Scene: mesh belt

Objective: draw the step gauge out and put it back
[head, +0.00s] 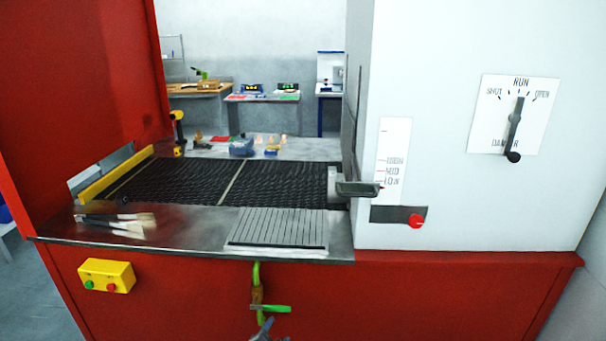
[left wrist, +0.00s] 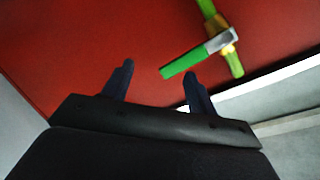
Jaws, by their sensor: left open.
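No thing in view is clearly a step gauge. A dark grey bar-like piece (head: 358,188) sticks out from the machine beside the belt's right end, near a LOW/MID scale (head: 392,158). A grey ridged plate (head: 280,230) lies on the front ledge. My left gripper (head: 265,327) shows only its tips at the bottom of the head view, below the green-handled valve (head: 272,308). In the left wrist view the gripper (left wrist: 159,71) is open and empty, with the valve's green lever (left wrist: 183,64) just beyond its fingertips. Whether they touch is unclear. My right gripper is not in view.
The black mesh belt (head: 200,184) runs between the red side wall (head: 80,80) and the white cabinet (head: 450,60). Brushes (head: 125,226) lie on the left ledge. Small items stand behind the belt.

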